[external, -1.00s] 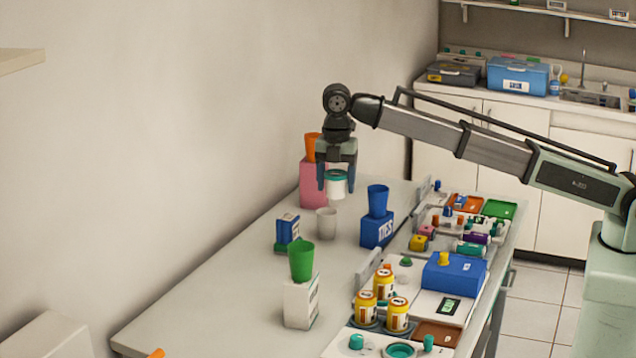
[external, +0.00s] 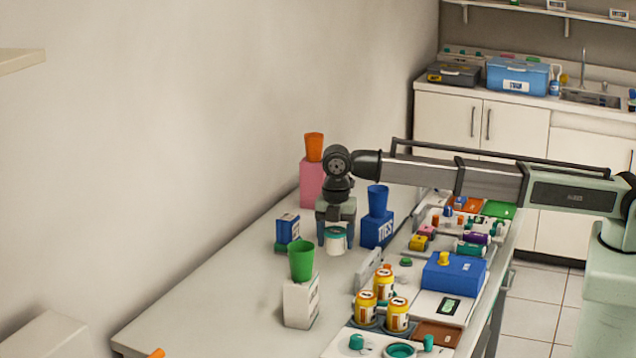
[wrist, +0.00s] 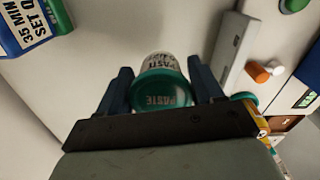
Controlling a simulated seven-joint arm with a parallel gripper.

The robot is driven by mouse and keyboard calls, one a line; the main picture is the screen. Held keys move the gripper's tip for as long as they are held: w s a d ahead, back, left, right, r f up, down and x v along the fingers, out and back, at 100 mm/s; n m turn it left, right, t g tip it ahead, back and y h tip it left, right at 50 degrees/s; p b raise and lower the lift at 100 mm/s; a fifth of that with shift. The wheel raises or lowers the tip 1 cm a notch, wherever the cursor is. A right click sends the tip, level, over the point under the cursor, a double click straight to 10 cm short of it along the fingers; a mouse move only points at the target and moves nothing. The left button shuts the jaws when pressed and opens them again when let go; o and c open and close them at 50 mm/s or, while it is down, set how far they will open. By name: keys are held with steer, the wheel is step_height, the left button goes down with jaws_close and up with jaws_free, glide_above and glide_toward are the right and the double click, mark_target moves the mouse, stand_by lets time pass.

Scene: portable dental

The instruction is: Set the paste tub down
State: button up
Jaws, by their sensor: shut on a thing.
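The paste tub (external: 335,241) is white with a teal lid and hangs upright between my gripper's fingers. My gripper (external: 336,238) points down and is shut on it, low over the bare middle of the table (external: 230,300). In the wrist view the teal lid marked PASTE (wrist: 160,92) sits between the two dark blue fingers (wrist: 162,90). I cannot tell whether the tub's bottom touches the table.
A blue box with a blue cup (external: 378,200) stands close right. A small blue box (external: 287,228) stands left. A green cup on a white box (external: 301,300) stands nearer the camera. A pink box with an orange cup (external: 311,185) is behind. Trays (external: 440,305) line the right side.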

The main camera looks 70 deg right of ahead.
mark_target(336, 229)
steer(key=shift+f, duration=2.9)
steer(key=shift+f, duration=0.1)
steer(key=o, duration=1.1)
steer(key=shift+c, duration=0.2)
step_height(336, 229, up, 12)
steer(key=shift+r, duration=0.15)
